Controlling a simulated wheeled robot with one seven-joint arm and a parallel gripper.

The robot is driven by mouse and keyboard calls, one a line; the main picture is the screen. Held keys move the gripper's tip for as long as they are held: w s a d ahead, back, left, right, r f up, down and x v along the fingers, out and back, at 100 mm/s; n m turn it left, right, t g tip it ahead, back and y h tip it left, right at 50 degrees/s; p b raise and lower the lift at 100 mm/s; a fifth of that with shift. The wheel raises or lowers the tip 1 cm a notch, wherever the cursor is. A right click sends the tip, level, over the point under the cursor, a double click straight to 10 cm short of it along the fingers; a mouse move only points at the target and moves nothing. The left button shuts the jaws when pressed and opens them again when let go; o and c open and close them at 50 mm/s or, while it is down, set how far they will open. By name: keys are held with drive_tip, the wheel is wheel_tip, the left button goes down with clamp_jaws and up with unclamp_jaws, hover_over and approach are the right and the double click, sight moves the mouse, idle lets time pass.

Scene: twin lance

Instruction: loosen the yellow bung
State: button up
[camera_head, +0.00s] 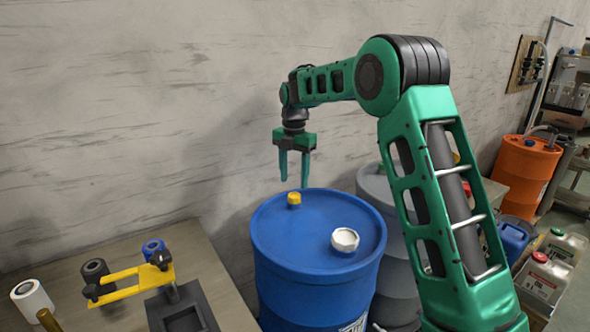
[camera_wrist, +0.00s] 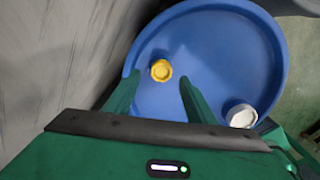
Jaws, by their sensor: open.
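The yellow bung (camera_head: 294,199) sits on the top of a blue drum (camera_head: 312,272), towards its back left. My gripper (camera_head: 294,184) is open and empty, fingers pointing down, and appears above the bung in the head view. In the wrist view the yellow bung (camera_wrist: 161,70) lies ahead of and between the two fingertips (camera_wrist: 158,78), with blue drum top (camera_wrist: 210,50) around it. The fingers do not appear to touch it.
A white cap (camera_head: 345,239) stands on the same drum top, to the right. A grey drum (camera_head: 375,185) is close behind. A bench (camera_head: 215,262) at left holds a yellow clamp (camera_head: 130,281). A wall (camera_head: 130,120) runs behind.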

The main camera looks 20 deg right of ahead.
sight(294, 194)
drive_tip(key=shift+f, duration=2.95)
drive_tip(key=c, duration=1.2)
drive_tip(key=n, duration=0.5)
drive_tip(key=shift+w+a+r+n, duration=0.1)
drive_tip(key=shift+a+r+n, duration=0.05)
drive_tip(key=shift+n, duration=0.15)
drive_tip(key=n, duration=0.6)
drive_tip(key=o, duration=0.9)
drive_tip(key=shift+n, duration=0.5)
drive_tip(key=shift+o, duration=1)
